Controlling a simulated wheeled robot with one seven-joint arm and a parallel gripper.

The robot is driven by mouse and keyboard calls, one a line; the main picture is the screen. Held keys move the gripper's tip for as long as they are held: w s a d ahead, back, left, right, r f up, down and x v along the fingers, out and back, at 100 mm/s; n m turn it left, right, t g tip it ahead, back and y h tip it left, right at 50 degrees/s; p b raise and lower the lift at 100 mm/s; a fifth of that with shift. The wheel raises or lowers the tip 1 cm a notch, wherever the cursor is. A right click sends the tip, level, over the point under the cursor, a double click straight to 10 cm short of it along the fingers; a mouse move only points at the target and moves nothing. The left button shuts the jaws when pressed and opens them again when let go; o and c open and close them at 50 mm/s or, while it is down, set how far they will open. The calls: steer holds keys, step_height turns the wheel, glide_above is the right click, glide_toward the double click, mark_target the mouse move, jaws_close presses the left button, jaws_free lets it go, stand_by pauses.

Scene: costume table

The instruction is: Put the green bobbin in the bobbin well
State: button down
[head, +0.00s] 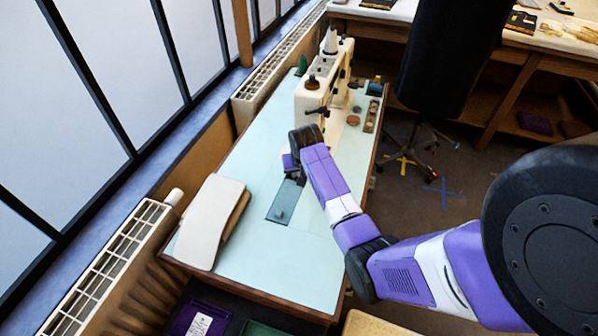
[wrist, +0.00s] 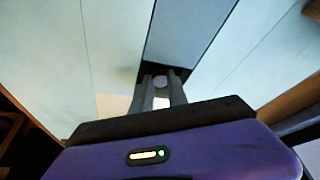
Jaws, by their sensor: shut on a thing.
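My gripper (wrist: 162,88) points down at the table, with its two grey fingers shut on a small round pale thing (wrist: 160,81), which I take to be the bobbin. Its green colour does not show. Beyond the fingertips in the wrist view is a dark area (wrist: 184,73) at the end of a grey plate (wrist: 185,30). I cannot tell if this dark area is the bobbin well. The grey plate (head: 284,204) lies in the tabletop, just in front of my wrist.
A white sewing machine (head: 311,96) stands behind my wrist on the pale blue table (head: 235,165). A green cone (head: 302,65) stands left of it. Small round things and a narrow tray (head: 371,116) lie at right. A cream padded thing (head: 209,222) lies at the front left.

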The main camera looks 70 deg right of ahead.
steer(key=c, duration=1.2)
jaws_free()
steer(key=v, duration=0.7)
steer(key=shift+s+a+r, duration=0.1)
steer(key=shift+a+r, duration=0.15)
steer(key=shift+r, duration=0.1)
